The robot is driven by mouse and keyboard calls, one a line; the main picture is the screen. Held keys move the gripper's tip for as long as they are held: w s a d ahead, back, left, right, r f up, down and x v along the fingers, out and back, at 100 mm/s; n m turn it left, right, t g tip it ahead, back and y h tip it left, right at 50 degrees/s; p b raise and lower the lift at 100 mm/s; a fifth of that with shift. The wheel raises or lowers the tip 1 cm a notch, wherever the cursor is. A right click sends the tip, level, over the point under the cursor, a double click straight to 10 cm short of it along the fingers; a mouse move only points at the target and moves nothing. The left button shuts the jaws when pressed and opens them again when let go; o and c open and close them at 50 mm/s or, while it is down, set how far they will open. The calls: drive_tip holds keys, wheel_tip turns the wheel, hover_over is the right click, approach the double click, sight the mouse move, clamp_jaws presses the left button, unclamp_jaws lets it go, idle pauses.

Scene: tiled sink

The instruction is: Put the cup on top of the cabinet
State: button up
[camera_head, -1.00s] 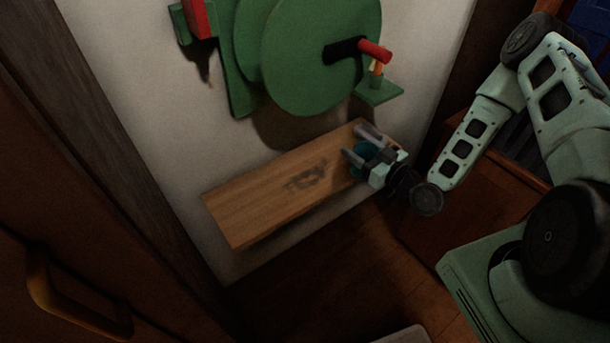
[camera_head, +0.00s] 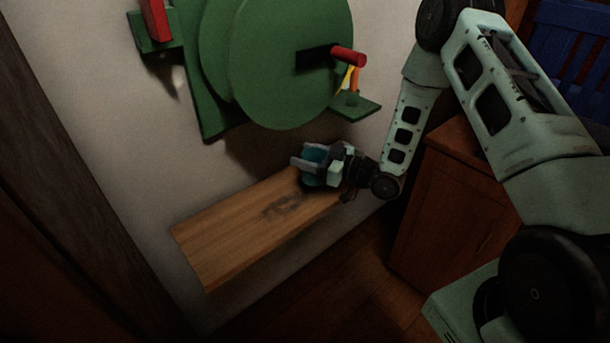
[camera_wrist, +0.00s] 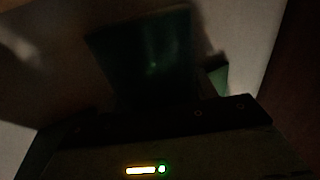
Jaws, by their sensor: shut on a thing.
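My gripper (camera_head: 306,168) is shut on a teal cup (camera_head: 316,153), just above the right end of the wooden shelf in the head view. The fingers and wrist cover part of the cup. In the wrist view the cup (camera_wrist: 150,60) is a dark green shape directly ahead; that view is very dim. A reddish-brown wooden cabinet (camera_head: 425,215) stands at the right, behind and beside my arm. Only a strip of its top (camera_head: 457,140) shows; my arm hides the rest.
The wooden shelf (camera_head: 235,235) juts from the pale wall with a dark mark on it. Above it hangs a green disc (camera_head: 285,60) with a red peg (camera_head: 347,56) and a small green ledge (camera_head: 357,107). A blue chair-like thing (camera_head: 575,40) is at the upper right.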

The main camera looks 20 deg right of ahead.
drive_tip(key=shift+f, duration=2.15)
drive_tip(key=shift+f+b, duration=0.2)
drive_tip(key=shift+b, duration=0.2)
drive_tip(key=o, duration=1.2)
drive_tip(key=shift+r, duration=0.1)
drive_tip(key=shift+r, duration=0.1)
